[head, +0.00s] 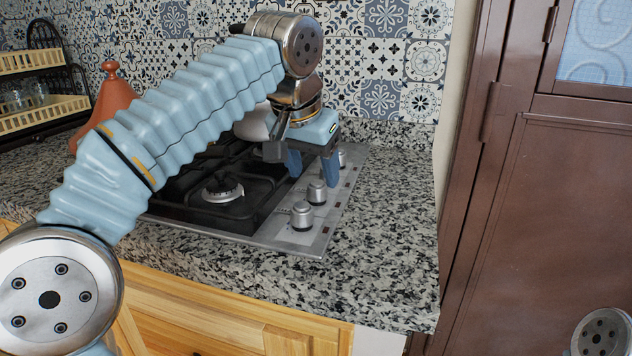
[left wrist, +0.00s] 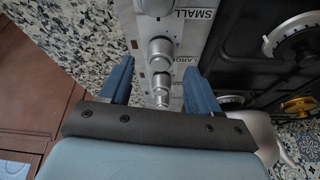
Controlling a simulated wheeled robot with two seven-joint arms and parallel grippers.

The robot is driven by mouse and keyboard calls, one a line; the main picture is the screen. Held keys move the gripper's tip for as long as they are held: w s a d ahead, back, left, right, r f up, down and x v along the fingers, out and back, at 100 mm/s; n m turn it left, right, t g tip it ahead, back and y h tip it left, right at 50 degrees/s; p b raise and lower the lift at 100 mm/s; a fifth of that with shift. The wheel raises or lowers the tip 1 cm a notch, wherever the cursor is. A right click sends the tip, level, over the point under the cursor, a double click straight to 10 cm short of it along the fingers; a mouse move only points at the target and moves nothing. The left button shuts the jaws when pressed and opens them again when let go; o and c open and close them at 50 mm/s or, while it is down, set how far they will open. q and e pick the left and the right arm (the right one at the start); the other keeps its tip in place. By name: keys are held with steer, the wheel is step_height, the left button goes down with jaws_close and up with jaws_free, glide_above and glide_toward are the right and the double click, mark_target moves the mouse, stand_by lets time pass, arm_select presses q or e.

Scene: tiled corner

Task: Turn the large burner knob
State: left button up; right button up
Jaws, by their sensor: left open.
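A row of silver burner knobs runs along the right edge of the cooktop; the front ones (head: 302,215) and (head: 317,192) stand clear in the head view. In the left wrist view, a LARGE label (left wrist: 184,77) lies beside a knob (left wrist: 160,80), which I take as the large burner knob. My left gripper (head: 313,170) is open above the back part of the row, and its near finger hides some of it. In the left wrist view the blue fingers (left wrist: 158,85) frame the line of knobs, with a gap on both sides. I cannot tell their height above it. My right gripper is out of view.
The black burner grate (head: 222,190) lies left of the knobs. A pale pot (head: 255,122) stands behind the gripper. Granite counter (head: 385,215) is clear on the right, up to a brown cabinet (head: 540,230). A tiled wall (head: 380,60) closes the back.

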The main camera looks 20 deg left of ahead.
mark_target(318, 182)
arm_select(q)
steer(key=shift+x, duration=1.95)
steer(key=c, duration=1)
steer(key=shift+n, duration=0.4)
steer(key=n+y, duration=0.1)
steer(key=n, duration=0.1)
steer(key=n+y, duration=0.1)
steer(key=n, duration=0.1)
steer(key=shift+d+n, duration=0.2)
steer(key=shift+n, duration=0.2)
steer(key=n+y, duration=0.1)
steer(key=n, duration=0.1)
steer(key=n+g, duration=0.1)
steer(key=n, duration=0.2)
steer(key=shift+y, duration=0.4)
steer(key=shift+w+r+n, duration=0.1)
steer(key=shift+n, duration=0.2)
